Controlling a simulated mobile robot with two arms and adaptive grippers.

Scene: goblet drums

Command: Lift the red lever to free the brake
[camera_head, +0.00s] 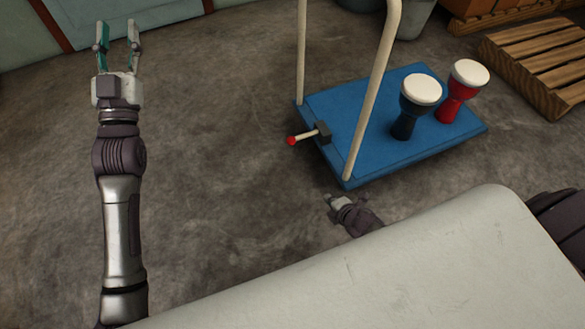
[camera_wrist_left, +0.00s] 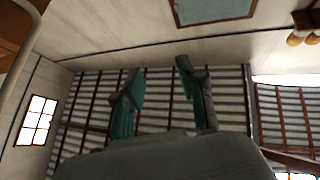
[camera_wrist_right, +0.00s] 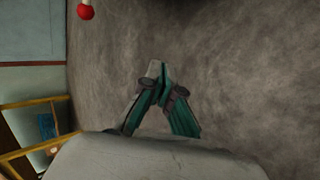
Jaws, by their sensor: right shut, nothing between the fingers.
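The red lever (camera_head: 303,137) is a pale rod with a red ball knob, sticking out from a dark block on the near left edge of the blue cart (camera_head: 330,111). Its red knob (camera_wrist_right: 85,11) also shows at the top left of the right wrist view. My right gripper (camera_head: 333,199) is low, below the lever in the head view, apart from it. It is shut and empty, its fingertips (camera_wrist_right: 158,70) together. My left gripper (camera_head: 118,30) is open and empty at the upper left, far from the cart; its spread fingers (camera_wrist_left: 158,90) show in the left wrist view.
The cart has a tall cream handle (camera_head: 372,90) and carries a dark goblet drum (camera_head: 407,120) and a red goblet drum (camera_head: 452,105). A wooden pallet (camera_head: 540,60) lies at the right. A pale surface (camera_head: 380,270) fills the lower front. Floor left of the cart is clear.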

